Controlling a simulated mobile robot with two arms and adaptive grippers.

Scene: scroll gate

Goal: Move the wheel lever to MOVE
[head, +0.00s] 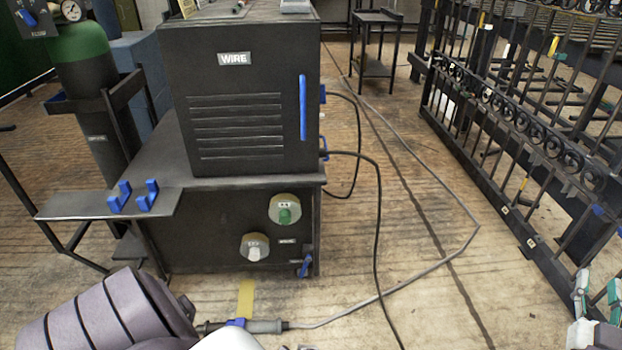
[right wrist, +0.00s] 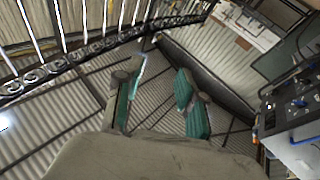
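A small blue lever (head: 304,266) sits low on the right front corner of the black welder cart (head: 215,245), in the head view. I take it to be the wheel lever; its label is too small to read, and so is its exact setting. My right gripper (head: 598,292) is at the far right edge of the head view, well away from the lever. In the right wrist view its teal-padded fingers (right wrist: 160,108) stand apart with nothing between them. A grey arm of mine fills the lower left of the head view; no left gripper fingers show.
A black WIRE box (head: 240,110) stands on the cart. A green-topped cylinder (head: 90,90) is at left. A torch (head: 265,326) and its cable (head: 400,275) lie on the floor. A black scroll gate (head: 530,150) stands at right. Floor right of the cart is mostly clear.

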